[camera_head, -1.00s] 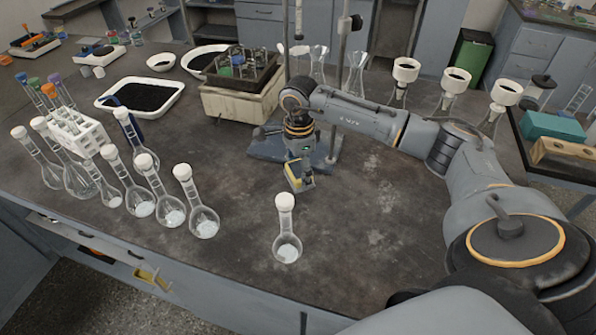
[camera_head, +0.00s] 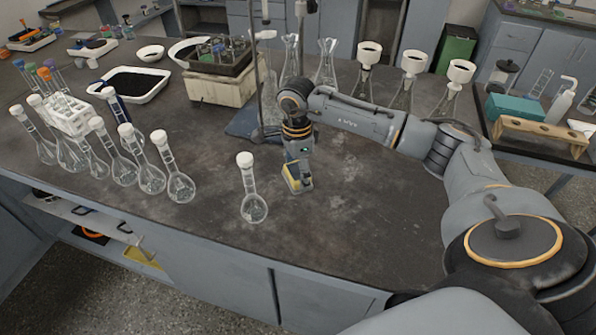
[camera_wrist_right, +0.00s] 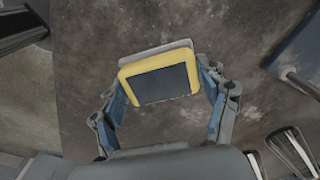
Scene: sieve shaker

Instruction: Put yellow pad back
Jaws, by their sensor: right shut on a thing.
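The yellow pad (camera_head: 301,184) is in the jaws of my right gripper (camera_head: 296,170), low over the dark bench top; whether it touches the bench I cannot tell. In the right wrist view, the pad (camera_wrist_right: 124,79) is a yellow rounded frame around a dark grey face, with a pale plate edge behind it. The right gripper's fingers (camera_wrist_right: 165,88) are on its two sides. My left gripper is not in view.
A lone white-capped flask (camera_head: 254,208) stands just left of the right gripper. Several similar flasks and a white tube rack (camera_head: 66,115) stand further left. A stand base (camera_head: 250,122) and a sieve shaker (camera_head: 222,85) are behind. The bench right of the gripper is bare.

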